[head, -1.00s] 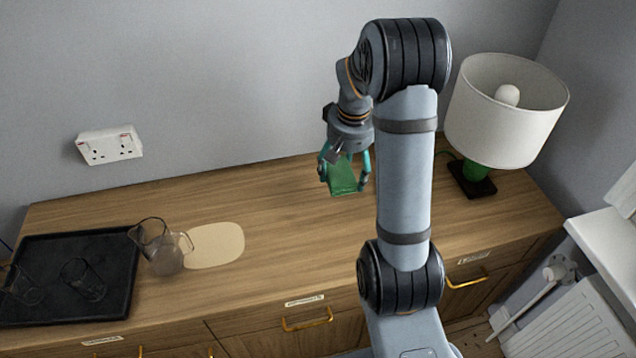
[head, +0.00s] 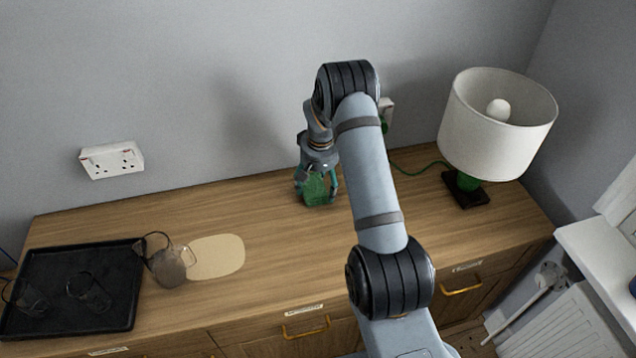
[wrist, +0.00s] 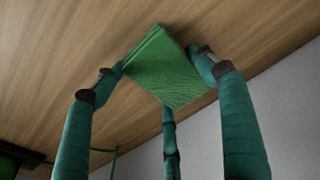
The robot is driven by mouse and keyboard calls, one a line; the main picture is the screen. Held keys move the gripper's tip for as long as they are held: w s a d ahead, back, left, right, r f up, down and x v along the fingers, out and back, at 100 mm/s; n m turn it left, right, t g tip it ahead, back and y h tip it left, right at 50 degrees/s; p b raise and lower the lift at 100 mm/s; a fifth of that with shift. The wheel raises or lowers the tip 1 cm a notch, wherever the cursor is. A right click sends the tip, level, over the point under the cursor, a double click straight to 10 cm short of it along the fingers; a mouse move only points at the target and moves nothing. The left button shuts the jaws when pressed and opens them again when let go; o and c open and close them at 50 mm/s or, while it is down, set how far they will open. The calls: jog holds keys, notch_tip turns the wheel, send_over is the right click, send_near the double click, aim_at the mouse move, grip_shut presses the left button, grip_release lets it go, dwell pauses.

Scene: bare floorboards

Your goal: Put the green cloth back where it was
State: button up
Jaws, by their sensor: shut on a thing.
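The green cloth (head: 316,190) is folded into a flat block. My gripper (head: 317,186) is shut on it, with the cloth hanging below the fingers at the back middle of the wooden sideboard top. In the wrist view the cloth (wrist: 165,70) sits between the teal fingers of my gripper (wrist: 163,72), with the wood surface behind it. I cannot tell whether its lower edge touches the wood. A pale beige patch (head: 215,257) lies on the sideboard left of the gripper.
A glass jug (head: 168,265) stands at the patch's left edge. A black tray (head: 70,262) with glasses is at far left. A lamp (head: 497,122) with a green base and cord stands at right. The wood (head: 270,220) between patch and gripper is clear.

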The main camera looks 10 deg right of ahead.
aim_at(319, 189)
jog(key=shift+f+b, duration=0.25)
jog(key=shift+b, duration=0.05)
jog(key=o, duration=1.2)
jog(key=shift+r, duration=0.1)
jog(key=shift+r+p, duration=0.35)
jog(key=shift+r, duration=0.05)
notch_tip(319, 189, up, 12)
jog(key=s+b, duration=0.1)
jog(key=shift+s+f, duration=0.25)
